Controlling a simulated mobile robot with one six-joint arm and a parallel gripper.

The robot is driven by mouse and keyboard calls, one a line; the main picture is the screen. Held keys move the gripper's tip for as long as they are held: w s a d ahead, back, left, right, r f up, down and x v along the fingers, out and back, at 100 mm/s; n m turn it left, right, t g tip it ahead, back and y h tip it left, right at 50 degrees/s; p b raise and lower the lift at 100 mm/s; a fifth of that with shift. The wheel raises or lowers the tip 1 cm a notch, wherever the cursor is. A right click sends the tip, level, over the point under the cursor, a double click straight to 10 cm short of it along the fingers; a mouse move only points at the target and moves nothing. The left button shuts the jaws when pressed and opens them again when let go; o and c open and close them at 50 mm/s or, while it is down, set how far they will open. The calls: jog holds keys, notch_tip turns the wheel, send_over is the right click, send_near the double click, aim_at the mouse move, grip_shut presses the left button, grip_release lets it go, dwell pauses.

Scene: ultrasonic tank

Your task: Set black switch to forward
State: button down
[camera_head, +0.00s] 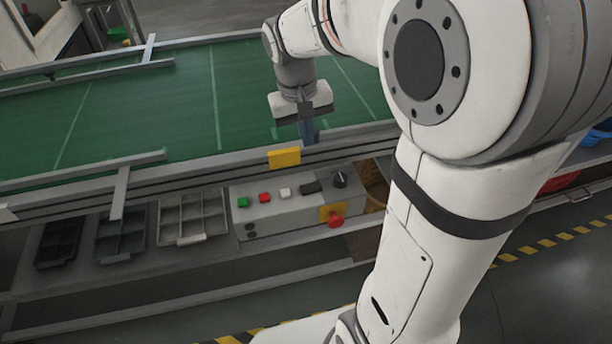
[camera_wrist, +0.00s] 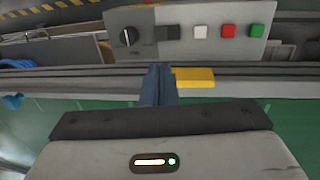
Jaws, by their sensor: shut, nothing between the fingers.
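The black rotary switch (camera_head: 340,179) is a round knob with a pale mark, at the right end of the grey control box (camera_head: 262,219). It also shows in the wrist view (camera_wrist: 128,36), at the upper left. My gripper (camera_head: 307,138) points down over the green conveyor's near edge, behind and above the box, apart from the knob. In the wrist view its blue fingers (camera_wrist: 158,70) are together and empty, below the knob and slightly right of it. Which setting the knob's mark stands for, I cannot tell.
A black rectangular part (camera_head: 311,187), white (camera_head: 285,193), red (camera_head: 264,197) and green (camera_head: 243,202) buttons sit left of the knob. A red emergency stop (camera_head: 336,221) is on the box front. The conveyor rail (camera_head: 200,172) with a yellow block (camera_head: 284,157) lies between gripper and box.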

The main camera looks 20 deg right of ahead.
aim_at(315, 186)
jog(key=f, duration=0.4)
jog(key=d+f, duration=0.1)
jog(key=f, duration=0.8)
jog(key=shift+d+f, duration=0.4)
jog(key=shift+d+f, duration=0.1)
jog(key=shift+f, duration=0.15)
jog(key=shift+s, duration=0.1)
jog(key=shift+a+r, duration=0.15)
jog(key=shift+a, duration=0.65)
